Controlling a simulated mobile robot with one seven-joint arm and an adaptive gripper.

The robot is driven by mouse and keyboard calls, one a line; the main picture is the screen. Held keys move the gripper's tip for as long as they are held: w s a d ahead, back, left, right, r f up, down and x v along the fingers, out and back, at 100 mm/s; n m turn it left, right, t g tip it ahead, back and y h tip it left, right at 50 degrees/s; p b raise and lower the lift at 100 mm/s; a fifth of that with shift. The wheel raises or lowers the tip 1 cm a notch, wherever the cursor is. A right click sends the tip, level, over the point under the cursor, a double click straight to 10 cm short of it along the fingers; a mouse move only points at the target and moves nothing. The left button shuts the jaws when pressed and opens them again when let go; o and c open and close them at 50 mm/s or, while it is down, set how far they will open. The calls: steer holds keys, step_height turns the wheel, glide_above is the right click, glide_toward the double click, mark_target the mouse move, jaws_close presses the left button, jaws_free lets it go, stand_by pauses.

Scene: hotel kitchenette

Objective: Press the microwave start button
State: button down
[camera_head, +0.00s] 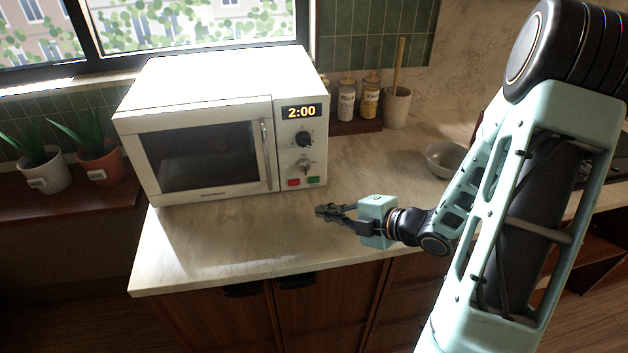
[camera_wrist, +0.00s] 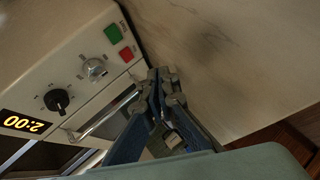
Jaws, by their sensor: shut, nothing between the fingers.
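The white microwave (camera_head: 200,130) stands on the counter with its door closed and its display (camera_head: 299,111) lit at 2:00. Below the display are a black knob (camera_head: 304,139), a silver knob (camera_head: 304,165), a red button (camera_head: 294,182) and a green button (camera_head: 313,180). In the wrist view the green button (camera_wrist: 113,33) and red button (camera_wrist: 126,54) show unobstructed at the panel's edge; their lettering is too small to read. My gripper (camera_head: 322,212) is shut and empty, in front of and below the buttons, apart from them. Its closed fingertips (camera_wrist: 162,76) also show in the wrist view.
The marble counter (camera_head: 230,245) is clear in front of the microwave. Labelled jars (camera_head: 346,100) and a utensil pot (camera_head: 396,108) stand behind right, a metal bowl (camera_head: 444,158) at right. Potted plants (camera_head: 98,160) sit on a lower wooden shelf at left.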

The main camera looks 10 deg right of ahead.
mark_target(314, 180)
steer(key=shift+w+p, duration=0.3)
steer(key=shift+w, duration=3.65)
steer(key=shift+w, duration=0.4)
